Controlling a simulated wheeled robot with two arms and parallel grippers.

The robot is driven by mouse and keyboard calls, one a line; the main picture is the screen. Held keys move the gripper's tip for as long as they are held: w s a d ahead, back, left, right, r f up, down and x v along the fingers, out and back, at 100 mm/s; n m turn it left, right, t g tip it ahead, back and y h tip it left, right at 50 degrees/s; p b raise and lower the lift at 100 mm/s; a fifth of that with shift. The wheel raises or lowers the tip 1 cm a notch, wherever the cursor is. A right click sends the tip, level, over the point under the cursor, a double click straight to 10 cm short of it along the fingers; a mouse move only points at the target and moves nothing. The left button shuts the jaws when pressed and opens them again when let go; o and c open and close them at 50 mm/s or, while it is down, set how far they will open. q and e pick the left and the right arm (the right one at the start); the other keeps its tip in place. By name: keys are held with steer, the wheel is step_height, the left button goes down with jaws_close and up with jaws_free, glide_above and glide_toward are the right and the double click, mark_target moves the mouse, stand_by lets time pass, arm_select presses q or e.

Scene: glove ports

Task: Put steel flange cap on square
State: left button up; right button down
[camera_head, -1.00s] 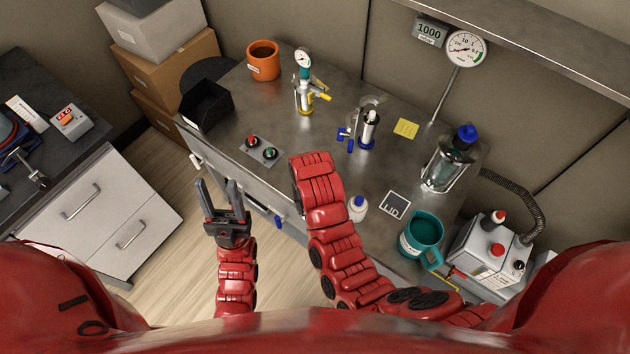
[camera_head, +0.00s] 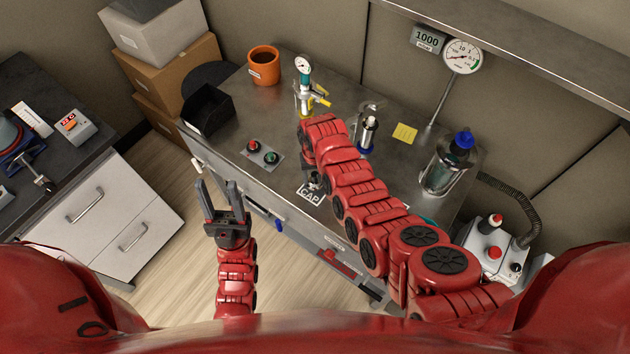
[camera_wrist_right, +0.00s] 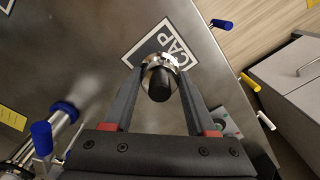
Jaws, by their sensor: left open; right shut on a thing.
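The steel flange cap (camera_wrist_right: 158,62) is a shiny round disc with a black knob. In the right wrist view it sits between the fingertips of my right gripper (camera_wrist_right: 160,76), which is shut on it. The square (camera_wrist_right: 141,52) is a dark plate with a white border marked CAP. The cap overlaps the square's near edge in that view; I cannot tell whether it touches the bench. In the head view the CAP square (camera_head: 311,195) lies near the bench's front edge, and my right arm hides most of the gripper. My left gripper (camera_head: 219,188) is open and empty, in front of the bench.
A red and green button plate (camera_head: 262,155) lies left of the square. Behind stand a gauge fitting with yellow handles (camera_head: 306,90), a blue-handled steel fitting (camera_head: 367,130) and an orange pot (camera_head: 264,66). A blue-capped glass vessel (camera_head: 447,168) stands to the right.

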mark_target(315, 183)
steer(key=shift+f, duration=1.8)
steer(key=shift+b, duration=0.35)
steer(key=shift+c, duration=1)
jaws_free()
steer(key=shift+f, duration=0.1)
